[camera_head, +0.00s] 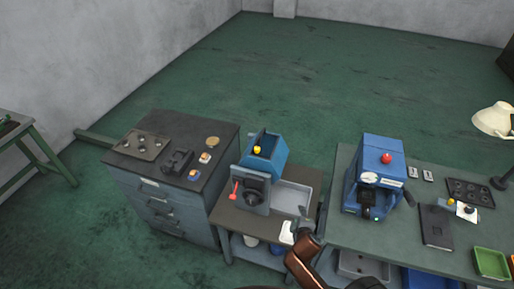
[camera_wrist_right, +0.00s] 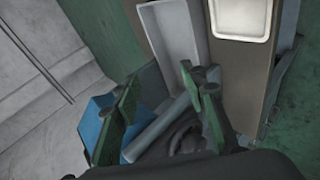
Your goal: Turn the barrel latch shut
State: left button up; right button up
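A small blue machine (camera_head: 266,152) with a yellow knob (camera_head: 257,149) stands on the middle bench. On its front is a grey plate with a dark round barrel (camera_head: 254,186). A red lever (camera_head: 234,190) sticks up at the plate's left; I cannot tell whether it is the latch or how far it is turned. My right gripper (camera_head: 302,229) is at the bench's front right, apart from the barrel. In the right wrist view its green fingers (camera_wrist_right: 160,78) are spread with nothing held, and the blue machine (camera_wrist_right: 92,122) and dark barrel (camera_wrist_right: 185,138) show beyond them. My left gripper is out of view.
A grey tray (camera_head: 291,198) lies right of the barrel, with a white dish (camera_head: 286,233) in front. A dark-topped drawer cabinet (camera_head: 225,142) stands left. A green-topped table (camera_head: 400,228) at the right carries another blue machine (camera_head: 381,160) with a red button.

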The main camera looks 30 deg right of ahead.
jog(key=w+d+r+n+t+h, duration=0.25)
jog(key=w+r+n, duration=0.2)
jog(key=r, duration=0.65)
jog(key=n+t+y, duration=0.7)
jog(key=n, duration=1.4)
send_near(258, 151)
jog(key=w, duration=0.3)
jog(key=shift+w+d+p, duration=0.3)
jog(key=shift+d+p, duration=0.1)
jog(key=shift+w+a+n, duration=0.1)
jog(key=shift+w+n, duration=0.2)
jog(key=shift+n, duration=0.25)
jog(key=shift+w, duration=0.4)
jog(key=w, duration=0.5)
jog(key=shift+d+f+b, duration=0.1)
jog(key=shift+d+b, duration=0.1)
jog(key=shift+b, duration=0.15)
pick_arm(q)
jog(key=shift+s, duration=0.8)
pick_arm(e)
jog(key=shift+w, duration=0.75)
jog(key=shift+c, duration=0.3)
